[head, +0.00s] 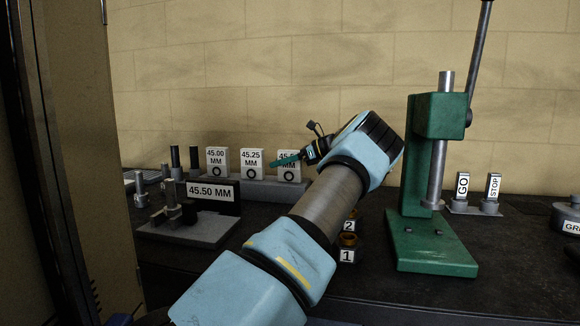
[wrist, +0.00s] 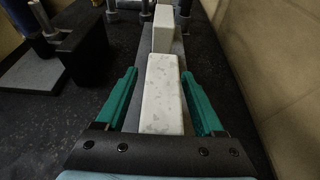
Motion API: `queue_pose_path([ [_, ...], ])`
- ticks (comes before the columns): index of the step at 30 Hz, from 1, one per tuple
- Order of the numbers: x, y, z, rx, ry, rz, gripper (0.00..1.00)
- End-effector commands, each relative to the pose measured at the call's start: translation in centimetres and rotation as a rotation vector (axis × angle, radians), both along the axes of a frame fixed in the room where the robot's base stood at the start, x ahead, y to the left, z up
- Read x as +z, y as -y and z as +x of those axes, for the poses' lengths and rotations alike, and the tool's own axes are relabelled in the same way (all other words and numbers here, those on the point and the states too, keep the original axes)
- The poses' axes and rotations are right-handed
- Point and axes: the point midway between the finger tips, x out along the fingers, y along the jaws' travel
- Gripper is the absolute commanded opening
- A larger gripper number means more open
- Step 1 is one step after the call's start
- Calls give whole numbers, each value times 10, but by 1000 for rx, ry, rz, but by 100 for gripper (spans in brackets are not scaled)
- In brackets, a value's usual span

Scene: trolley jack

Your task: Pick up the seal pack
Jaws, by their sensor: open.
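Three white seal packs stand in a row on a low grey rack: one marked 45.00 MM (head: 216,161), one marked 45.25 MM (head: 252,164), and a right one (head: 289,173) whose number is partly covered by my gripper. My gripper (head: 286,160) is at the top of this right pack, with a teal finger across its label. In the wrist view, my gripper (wrist: 160,78) is open, with a teal finger on each side of the near white pack (wrist: 162,95). Gaps show on both sides. A second white pack (wrist: 163,30) stands beyond it.
Metal posts (head: 174,160) stand at left. A green press (head: 432,180) stands right of my arm. Numbered holders (head: 348,240) sit below my arm. A wall (wrist: 270,70) runs close at right.

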Motion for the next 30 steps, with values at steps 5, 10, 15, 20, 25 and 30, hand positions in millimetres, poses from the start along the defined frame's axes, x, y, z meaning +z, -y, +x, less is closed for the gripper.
queue_pose_path([
  [5,-1,0,0,0,0,0,70],
  [10,-1,0,0,0,0,0,53],
  [15,-1,0,0,0,0,0,34],
  [20,0,0,0,0,0,0,16],
  [25,0,0,0,0,0,-1,0],
  [30,0,0,0,0,0,0,0],
])
